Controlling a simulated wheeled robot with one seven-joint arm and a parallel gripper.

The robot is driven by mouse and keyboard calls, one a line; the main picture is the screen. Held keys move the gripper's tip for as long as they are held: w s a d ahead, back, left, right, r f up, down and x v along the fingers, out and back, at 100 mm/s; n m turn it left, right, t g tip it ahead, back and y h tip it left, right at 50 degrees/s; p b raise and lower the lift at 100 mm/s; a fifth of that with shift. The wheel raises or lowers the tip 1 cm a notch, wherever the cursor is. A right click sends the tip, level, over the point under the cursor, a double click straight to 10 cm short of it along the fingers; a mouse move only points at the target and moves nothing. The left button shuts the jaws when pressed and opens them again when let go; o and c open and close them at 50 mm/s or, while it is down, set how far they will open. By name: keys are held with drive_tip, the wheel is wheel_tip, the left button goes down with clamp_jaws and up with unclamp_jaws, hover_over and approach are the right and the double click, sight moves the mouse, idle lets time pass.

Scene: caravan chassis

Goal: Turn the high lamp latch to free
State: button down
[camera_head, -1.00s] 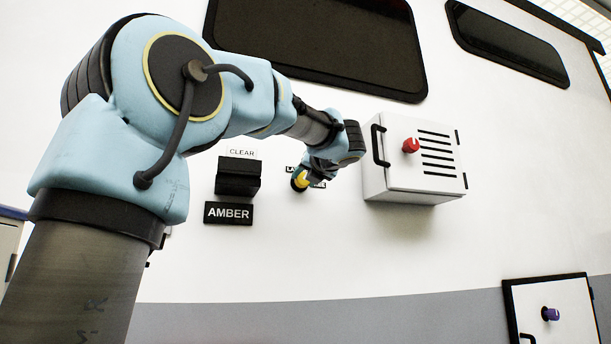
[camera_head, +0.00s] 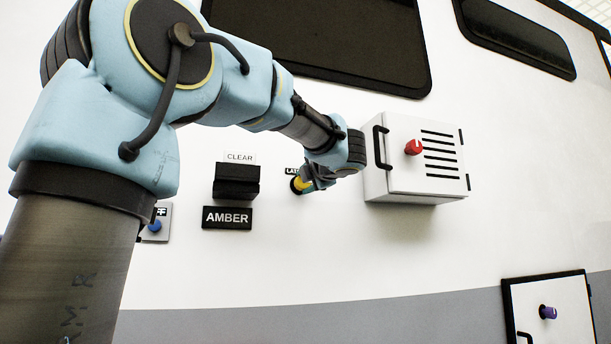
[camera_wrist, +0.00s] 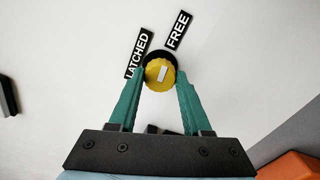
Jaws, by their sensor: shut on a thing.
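The lamp latch is a round yellow knob (camera_wrist: 154,81) with a white bar mark on a black base, on the white wall. In the wrist view, a LATCHED label (camera_wrist: 139,53) lies to its upper left and a FREE label (camera_wrist: 178,30) above right. The white mark tilts up and slightly right, roughly in line with FREE. My gripper (camera_wrist: 160,77) is shut on the knob, one green finger on each side. In the head view, the knob (camera_head: 297,186) is partly hidden behind my gripper (camera_head: 306,183).
A white box (camera_head: 415,160) with a black handle and red knob stands out from the wall just right of my gripper. A black block (camera_head: 237,180) between CLEAR and AMBER labels is to the left. A blue knob (camera_head: 155,226) sits further left.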

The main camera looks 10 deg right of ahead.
drive_tip(key=shift+m+p, duration=0.3)
drive_tip(key=shift+m, duration=0.3)
drive_tip(key=shift+c, duration=1.7)
unclamp_jaws()
drive_tip(key=s+d+b, duration=0.1)
drive_tip(key=s+b, duration=0.3)
drive_tip(key=s, duration=0.6)
drive_tip(key=shift+s+d, duration=0.2)
drive_tip(key=shift+s, duration=0.2)
